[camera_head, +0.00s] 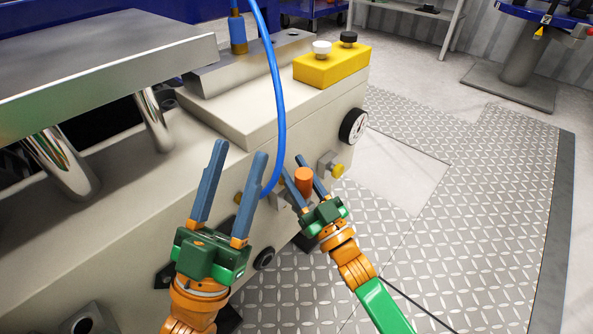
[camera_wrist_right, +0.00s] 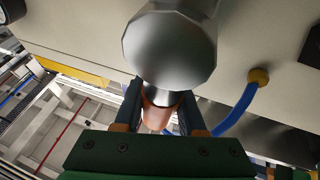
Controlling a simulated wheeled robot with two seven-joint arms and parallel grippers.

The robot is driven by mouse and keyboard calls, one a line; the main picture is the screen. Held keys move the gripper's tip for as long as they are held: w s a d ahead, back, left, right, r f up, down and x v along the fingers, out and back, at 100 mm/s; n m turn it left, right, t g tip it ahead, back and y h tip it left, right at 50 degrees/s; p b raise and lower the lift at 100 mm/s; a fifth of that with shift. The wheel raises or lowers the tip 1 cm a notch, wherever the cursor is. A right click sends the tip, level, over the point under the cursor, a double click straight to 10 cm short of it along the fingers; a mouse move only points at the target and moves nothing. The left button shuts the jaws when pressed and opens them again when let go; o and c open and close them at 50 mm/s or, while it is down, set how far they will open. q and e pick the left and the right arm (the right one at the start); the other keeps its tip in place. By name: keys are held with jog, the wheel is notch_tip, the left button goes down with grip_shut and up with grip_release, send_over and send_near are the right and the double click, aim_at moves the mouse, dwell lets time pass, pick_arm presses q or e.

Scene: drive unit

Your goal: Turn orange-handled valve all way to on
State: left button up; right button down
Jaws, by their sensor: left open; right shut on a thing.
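The valve's orange handle (camera_head: 303,181) is on the side of the pale drive unit, low, near the blue hose's end. My right gripper (camera_head: 292,165) is shut on the orange handle, one finger on each side. In the right wrist view the orange handle (camera_wrist_right: 160,105) shows between the two dark fingers, with a large grey metal cylinder (camera_wrist_right: 170,45) above it, covering part of the view. How far the valve is turned I cannot tell. My left gripper (camera_head: 238,152) is open and empty, its fingers pointing up in front of the unit, left of the valve.
A blue hose (camera_head: 277,90) runs down the unit close to both grippers. A gauge (camera_head: 354,126) and a yellow-knobbed fitting (camera_head: 334,168) sit right of the valve. A yellow box (camera_head: 332,65) with white and black buttons is on top. The plate floor (camera_head: 460,240) at right is clear.

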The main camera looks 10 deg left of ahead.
aim_at(308, 193)
jog(key=c, duration=0.5)
grip_release()
jog(key=shift+s+d+f, duration=0.1)
jog(key=shift+s+d, duration=0.05)
jog(key=p+v, duration=0.1)
jog(key=v, duration=0.2)
jog(key=shift+s+d, duration=0.15)
jog(key=shift+s, duration=0.1)
jog(key=p+v, duration=0.1)
jog(key=v, duration=0.2)
jog(key=shift+f, duration=0.1)
pick_arm(q)
jog(key=w+f+g+y, duration=0.1)
jog(key=w+f+g, duration=0.1)
jog(key=f, duration=0.3)
jog(key=w+f+n+g+y, duration=0.1)
jog(key=w+f+g+y, duration=0.1)
jog(key=f+g, duration=0.3)
jog(key=shift+w+a+f+y, duration=0.3)
jog(key=shift+w+f, duration=0.4)
